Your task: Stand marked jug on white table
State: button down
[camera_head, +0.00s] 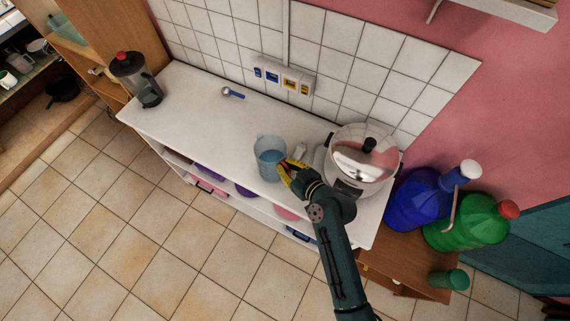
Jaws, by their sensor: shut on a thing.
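A clear bluish jug (270,158) is upright at the front edge of the white table (200,115). I cannot make out its markings at this size, nor whether its base touches the tabletop. My gripper (290,170), with yellow fingers, reaches it from the right and is shut on its right side, where a handle would be. The finger contact is partly hidden by the gripper itself.
A large shiny lidded pot (362,155) stands close right of my gripper. The tabletop between blender and jug is clear. Blue (415,198) and green (465,222) bottles stand at right.

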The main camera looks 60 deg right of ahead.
jog(key=c, duration=1.2)
grip_release()
jog(key=shift+c, duration=0.2)
jog(key=v, duration=1.2)
jog(key=shift+r, duration=0.1)
